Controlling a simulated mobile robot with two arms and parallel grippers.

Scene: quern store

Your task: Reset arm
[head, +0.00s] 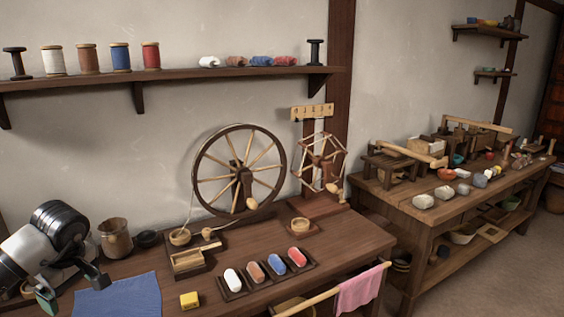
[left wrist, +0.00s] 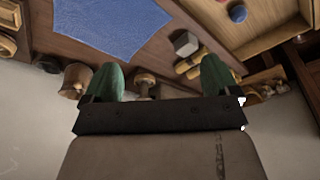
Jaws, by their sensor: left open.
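My left arm comes in at the lower left of the head view, and its gripper (head: 73,291) hangs at the left end of the wooden table (head: 345,245), beside a blue cloth (head: 118,297). In the left wrist view the two green fingertips of the left gripper (left wrist: 160,78) stand well apart with nothing held between them. The blue cloth also shows in the left wrist view (left wrist: 112,25), beyond the fingers. My right gripper is in neither view.
A yellow block (head: 189,300), a tray of coloured rolls (head: 268,276) and a spinning wheel (head: 240,170) are on the table. A shelf (head: 180,78) with spools runs above. A second bench (head: 400,208) is crowded.

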